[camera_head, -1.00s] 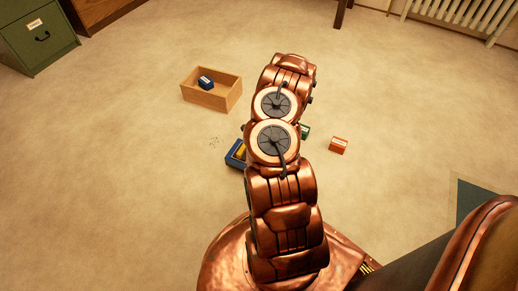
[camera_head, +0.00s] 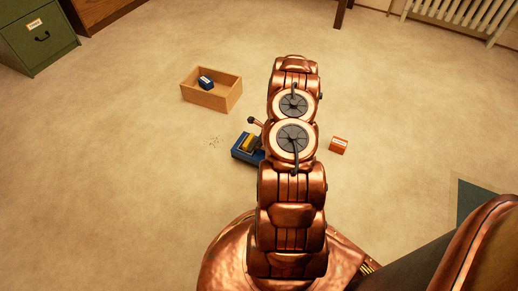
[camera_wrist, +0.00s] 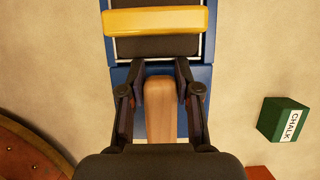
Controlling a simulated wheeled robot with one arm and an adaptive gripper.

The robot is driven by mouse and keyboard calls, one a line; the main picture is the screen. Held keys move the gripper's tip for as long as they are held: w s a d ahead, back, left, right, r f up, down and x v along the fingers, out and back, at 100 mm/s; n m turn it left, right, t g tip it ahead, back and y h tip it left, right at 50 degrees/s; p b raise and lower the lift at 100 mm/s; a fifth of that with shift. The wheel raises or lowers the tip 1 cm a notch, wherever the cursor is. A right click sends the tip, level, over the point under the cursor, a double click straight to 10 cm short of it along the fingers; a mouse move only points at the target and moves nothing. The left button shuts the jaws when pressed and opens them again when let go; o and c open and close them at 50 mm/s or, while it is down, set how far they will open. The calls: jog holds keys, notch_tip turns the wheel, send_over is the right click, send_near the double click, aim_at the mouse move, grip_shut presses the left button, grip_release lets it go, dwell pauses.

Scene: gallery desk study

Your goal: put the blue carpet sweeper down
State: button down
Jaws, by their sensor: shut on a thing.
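The blue carpet sweeper (camera_head: 240,154) shows partly in the head view, left of my arm, which hides the rest. It has a blue body and a yellow part on top. In the wrist view the sweeper (camera_wrist: 207,80) fills the upper middle, with a yellow bar across a dark panel. My gripper (camera_wrist: 160,72) is shut on its light wooden handle, one finger on each side. The head view hides my gripper behind the arm. I cannot tell whether the sweeper touches the floor.
A wooden box (camera_head: 207,99) with a small blue box (camera_head: 206,82) in it stands behind and left. A green chalk box (camera_wrist: 284,119) lies right of the sweeper. An orange-red box (camera_head: 339,145) is right of my arm. Left floor is mostly clear.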

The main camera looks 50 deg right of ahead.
jog(key=shift+d, duration=0.2)
jog(key=shift+w+f+b, duration=0.1)
jog(key=shift+f+b, duration=0.8)
jog(key=shift+f, duration=0.85)
jog(key=shift+f, duration=0.1)
jog(key=c, duration=0.8)
grip_release()
jog(key=shift+a, duration=0.1)
